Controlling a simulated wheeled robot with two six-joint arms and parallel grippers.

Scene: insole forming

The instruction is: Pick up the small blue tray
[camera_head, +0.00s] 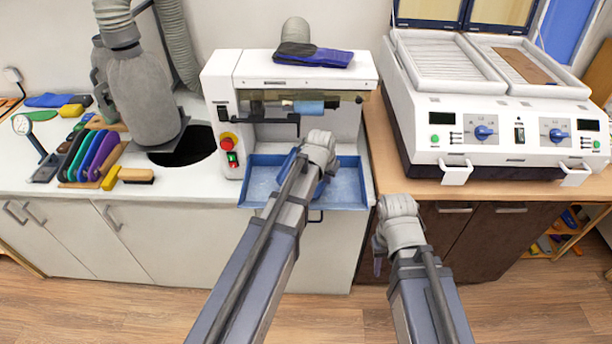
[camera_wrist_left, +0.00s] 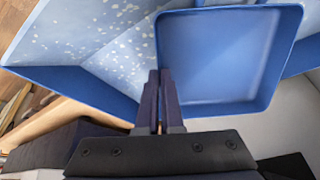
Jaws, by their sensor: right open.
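The small blue tray (camera_wrist_left: 225,55) is a shallow square tray with raised walls, close up in the left wrist view. The two fingers of my left gripper (camera_wrist_left: 160,78) are close together at its left wall and look shut on that wall. The small tray appears above a larger, speckled blue tray (camera_wrist_left: 105,45). In the head view that larger tray (camera_head: 258,182) sits at the front of the white machine, and my left wrist is over it, hiding most of the small tray and the fingers. My right gripper (camera_head: 379,257) is open and low in front of the cabinets.
The white grinding machine (camera_head: 290,72) stands behind the large tray, with blue insoles (camera_head: 313,55) on top. A white heating press (camera_head: 490,110) stands on the wooden counter at right. Colourful insoles (camera_head: 92,155) stand in a rack at left, beside a dust hose.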

